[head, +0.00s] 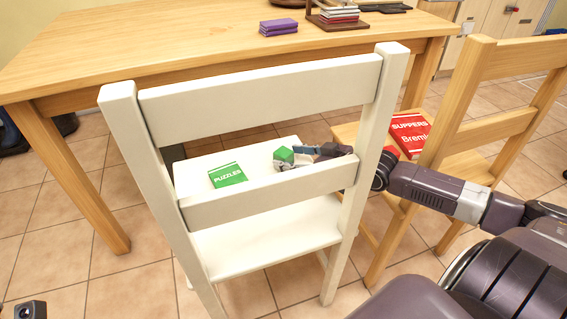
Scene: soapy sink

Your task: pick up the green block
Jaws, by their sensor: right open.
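The green block (284,154) is a small cube above the seat of the white chair (262,244), seen through the gap between the chair's back slats. My right gripper (283,162) is at the block, with its arm reaching in from the right behind the chair's back. Its jaws are open around or beside the block; the small size hides whether they touch it. The lower back slat partly hides the gripper.
A green book (228,175) labelled "PUZZLES" lies on the white seat left of the block. The chair's slats and posts stand close to my right arm. A wooden chair (493,100) holds a red book (410,134). The wooden table (120,55) stands behind, with a purple stack (279,27).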

